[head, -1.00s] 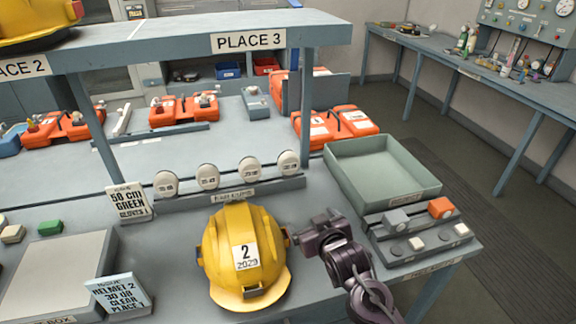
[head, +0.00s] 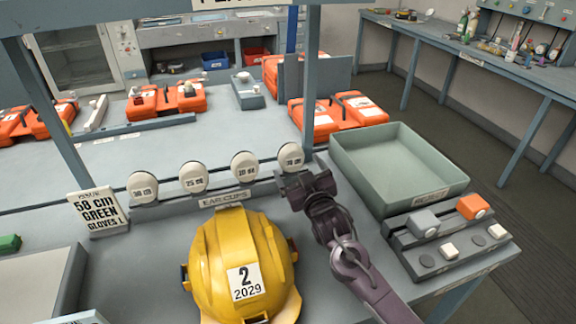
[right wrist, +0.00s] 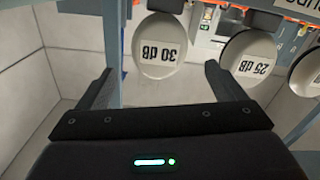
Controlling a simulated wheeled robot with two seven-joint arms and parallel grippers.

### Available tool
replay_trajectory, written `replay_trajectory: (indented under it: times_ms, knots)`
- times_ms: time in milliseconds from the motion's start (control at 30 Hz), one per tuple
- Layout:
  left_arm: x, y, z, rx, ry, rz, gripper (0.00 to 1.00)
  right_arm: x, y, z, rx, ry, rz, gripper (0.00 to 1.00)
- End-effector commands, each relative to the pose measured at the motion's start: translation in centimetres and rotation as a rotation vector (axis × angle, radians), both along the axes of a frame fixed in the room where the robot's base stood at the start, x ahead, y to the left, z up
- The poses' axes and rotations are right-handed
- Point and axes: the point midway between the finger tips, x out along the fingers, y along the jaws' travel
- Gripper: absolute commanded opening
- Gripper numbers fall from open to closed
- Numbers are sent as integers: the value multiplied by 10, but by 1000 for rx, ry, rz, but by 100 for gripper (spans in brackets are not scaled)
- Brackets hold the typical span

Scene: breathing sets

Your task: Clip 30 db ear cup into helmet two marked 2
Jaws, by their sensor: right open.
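The yellow helmet marked 2 (head: 215,250) stands on the near bench with its label facing me. Small dark and coloured fittings show at its sides. A row of round white ear cups stands in a rack behind it. The right-end cup (head: 291,156) reads 30 dB in the right wrist view (right wrist: 158,52), where its label appears upside down. My right gripper (head: 306,182) is open just in front of that cup. In the right wrist view the cup lies between the open fingers (right wrist: 158,75), apart from both. My left gripper is out of view.
The other ear cups (head: 193,177) stand to the left in the rack labelled EAR CUPS (head: 226,199). A green-grey tray (head: 398,165) and a block holder (head: 450,262) lie to the right. A shelf post (head: 312,85) rises close behind the right-end cup.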

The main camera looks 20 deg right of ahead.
Motion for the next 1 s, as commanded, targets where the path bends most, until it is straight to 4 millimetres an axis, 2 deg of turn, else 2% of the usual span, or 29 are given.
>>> replay_trajectory:
  times_ms: [67,233,467,700,833,1000]
  knots:
    - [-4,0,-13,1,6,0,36,0,0,-12,0,-1,0,89]
    - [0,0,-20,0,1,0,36,8,0,-15,-1,-2,-1,89]
    - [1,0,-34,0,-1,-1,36,31,0,-15,0,-3,0,89]
    - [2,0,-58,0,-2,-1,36,64,0,-16,0,-3,0,89]
    - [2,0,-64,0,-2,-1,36,75,0,-15,0,-1,0,89]
    - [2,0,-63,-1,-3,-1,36,78,0,-13,0,0,1,89]
